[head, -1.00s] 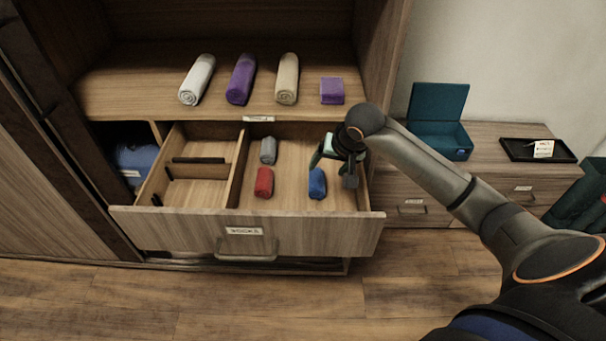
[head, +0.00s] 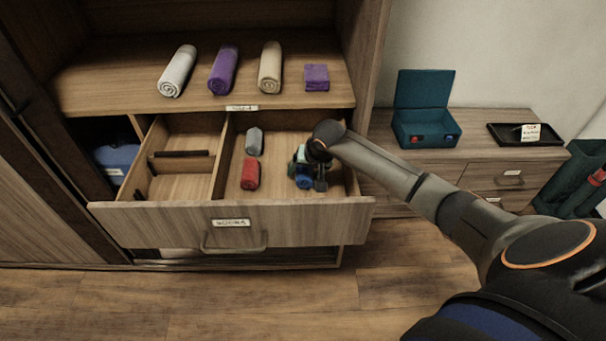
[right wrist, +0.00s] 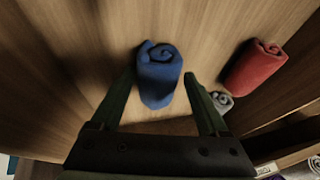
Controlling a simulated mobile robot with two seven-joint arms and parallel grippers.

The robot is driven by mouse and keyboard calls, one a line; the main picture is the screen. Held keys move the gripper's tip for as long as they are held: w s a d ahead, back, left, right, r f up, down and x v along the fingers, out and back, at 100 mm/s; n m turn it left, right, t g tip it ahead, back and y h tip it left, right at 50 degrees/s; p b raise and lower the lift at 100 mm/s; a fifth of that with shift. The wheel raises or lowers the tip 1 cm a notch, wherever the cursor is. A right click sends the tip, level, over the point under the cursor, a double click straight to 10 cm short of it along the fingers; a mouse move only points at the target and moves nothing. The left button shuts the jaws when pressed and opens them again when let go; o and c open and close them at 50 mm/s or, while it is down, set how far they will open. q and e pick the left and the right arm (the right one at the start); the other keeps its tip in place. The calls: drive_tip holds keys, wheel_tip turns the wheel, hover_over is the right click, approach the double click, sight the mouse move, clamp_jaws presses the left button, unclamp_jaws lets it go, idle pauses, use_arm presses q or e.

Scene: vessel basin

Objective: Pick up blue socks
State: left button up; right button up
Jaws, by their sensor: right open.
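The blue socks (head: 304,181), a rolled bundle, lie in the right compartment of the open drawer (head: 270,225). In the head view my right gripper (head: 307,180) is over them and partly hides them. In the right wrist view the blue socks (right wrist: 159,75) sit between the two open fingers (right wrist: 162,85), with a gap visible toward the right finger. The left finger is close to the roll; I cannot tell whether it touches. My left gripper is not in view.
Red socks (head: 250,173) and grey socks (head: 254,141) lie left of the blue ones. A divider (head: 222,160) and the drawer walls bound the space. Rolled towels (head: 223,70) lie on the shelf above. A teal box (head: 424,95) and black tray (head: 500,137) stand at right.

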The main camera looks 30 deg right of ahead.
drive_tip(key=c, duration=1)
